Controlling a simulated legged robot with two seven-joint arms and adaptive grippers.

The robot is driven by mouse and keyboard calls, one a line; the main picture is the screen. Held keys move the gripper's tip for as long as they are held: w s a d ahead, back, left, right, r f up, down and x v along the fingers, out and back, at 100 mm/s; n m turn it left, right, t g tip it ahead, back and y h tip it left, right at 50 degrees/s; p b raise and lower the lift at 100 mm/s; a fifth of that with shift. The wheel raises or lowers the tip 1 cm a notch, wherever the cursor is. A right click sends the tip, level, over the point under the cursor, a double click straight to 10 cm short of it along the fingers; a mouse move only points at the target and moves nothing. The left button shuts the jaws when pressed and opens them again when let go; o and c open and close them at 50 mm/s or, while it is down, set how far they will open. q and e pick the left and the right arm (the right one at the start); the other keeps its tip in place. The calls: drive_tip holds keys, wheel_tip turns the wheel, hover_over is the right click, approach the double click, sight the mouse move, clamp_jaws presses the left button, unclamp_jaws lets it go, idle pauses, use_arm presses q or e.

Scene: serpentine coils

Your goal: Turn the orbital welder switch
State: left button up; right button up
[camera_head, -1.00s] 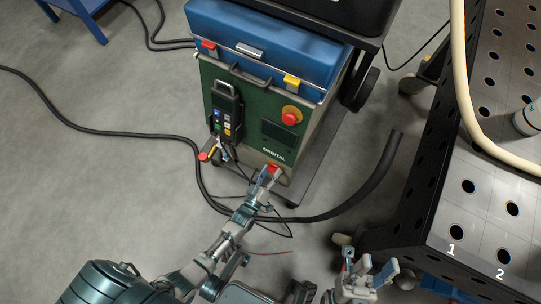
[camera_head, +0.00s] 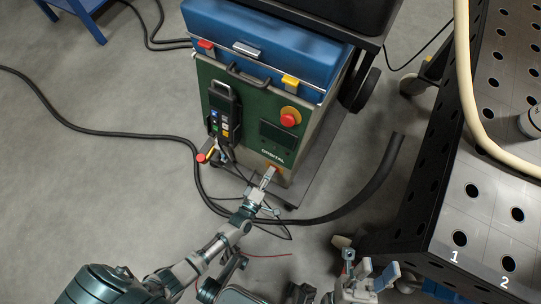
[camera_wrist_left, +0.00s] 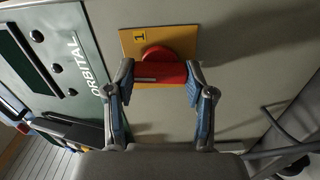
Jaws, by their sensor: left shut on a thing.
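The orbital welder (camera_head: 262,125) is a green-fronted box under a blue case. Its switch is a red knob (camera_wrist_left: 160,70) on a yellow plate (camera_wrist_left: 190,42) marked 1, low on the front panel. In the left wrist view my left gripper (camera_wrist_left: 160,82) has a finger on each side of the red knob's bar, shut on it. In the head view this gripper (camera_head: 267,178) reaches the lower right of the welder front and hides most of the switch. My right gripper (camera_head: 368,275) is at the bottom, away from the welder; its fingers look apart with nothing between them.
A perforated metal table (camera_head: 490,205) stands at the right with a beige hose (camera_head: 468,100). A red stop button (camera_head: 289,118) and a handheld pendant (camera_head: 224,112) are on the welder front. Black cables (camera_head: 110,132) lie on the floor around it.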

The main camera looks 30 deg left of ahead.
use_arm(q)
drive_tip(key=shift+s+a+f+n, duration=0.1)
drive_tip(key=shift+f+n, duration=0.15)
drive_tip(key=shift+n, duration=0.45)
drive_tip(key=o, duration=1.2)
drive_tip(key=shift+c, duration=0.2)
drive_tip(key=shift+r, duration=0.1)
drive_tip(key=s, duration=1.2)
drive_tip(key=shift+a, duration=0.2)
